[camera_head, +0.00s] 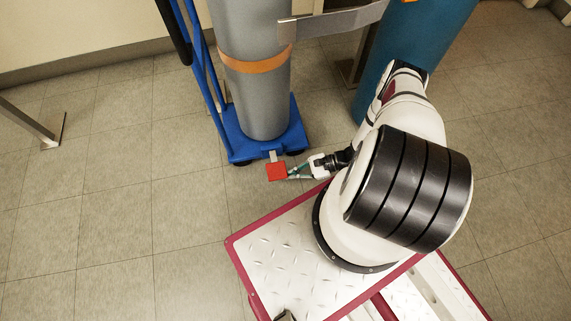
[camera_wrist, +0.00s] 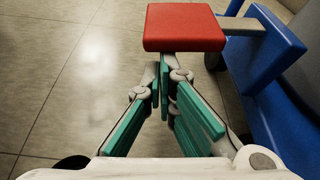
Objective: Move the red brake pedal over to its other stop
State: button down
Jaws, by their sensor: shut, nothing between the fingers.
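The red brake pedal (camera_head: 277,171) is a flat block on a short grey lever (camera_head: 273,156) at the front edge of a blue cylinder cart base (camera_head: 236,141). My gripper (camera_head: 291,173) is at the pedal's right side in the head view. In the wrist view the pedal (camera_wrist: 183,27) lies just beyond the fingertips, and its lever (camera_wrist: 242,25) runs right to the blue base (camera_wrist: 262,55). My gripper (camera_wrist: 164,70) is shut and empty, its green-padded fingers meeting at the tips. I cannot tell whether the tips touch the pedal.
A grey cylinder (camera_head: 255,100) with an orange band stands on the cart. A teal cylinder (camera_head: 420,45) stands behind my arm, and a grey bracket (camera_head: 335,22) crosses at the top. A metal post foot (camera_head: 50,130) is at the left. The tiled floor (camera_head: 130,200) left of the pedal is clear.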

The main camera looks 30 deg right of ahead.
jog(key=shift+s+a+r, duration=0.1)
jog(key=shift+s+r, duration=0.05)
jog(key=shift+r, duration=0.45)
jog(key=shift+s+a+r, duration=0.1)
jog(key=shift+s+r, duration=0.05)
jog(key=shift+r, duration=0.4)
jog(key=shift+f, duration=0.1)
notch_tip(320, 180, down, 4)
jog(key=b, duration=0.3)
jog(key=shift+s+a, duration=0.1)
jog(key=shift+s, duration=0.05)
jog(key=p+v, duration=0.2)
jog(key=v, duration=0.8)
jog(key=shift+w+d+p, duration=0.25)
jog(key=shift+w+p, duration=0.05)
jog(key=shift+w, duration=0.1)
jog(key=shift+f, duration=0.1)
